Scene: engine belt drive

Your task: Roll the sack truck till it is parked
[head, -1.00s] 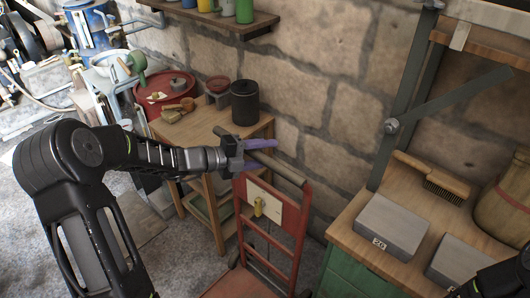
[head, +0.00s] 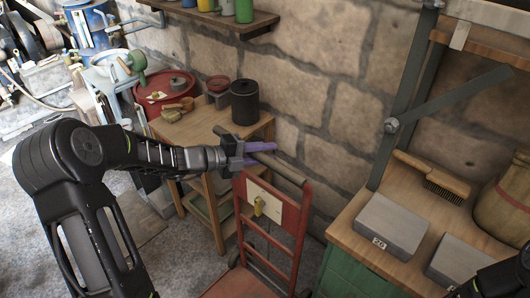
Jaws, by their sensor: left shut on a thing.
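The sack truck (head: 291,247) is a red upright frame with a pale panel and a yellow tag near its top. It stands between the small wooden table and the green bench, close to the stone wall. Its grey-brown handle bar (head: 282,171) runs across the top. My left gripper (head: 262,153), with purple fingers, is shut on the handle bar near its left end. The lower part of the truck is cut off by the picture's bottom edge. A part of my right arm (head: 505,280) shows at the bottom right corner; its gripper is out of the picture.
A small wooden table (head: 205,130) with a black canister (head: 245,102) stands left of the truck. A green bench (head: 352,272) with a wooden top, a brush and grey blocks stands to the right. The stone wall (head: 325,85) is behind.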

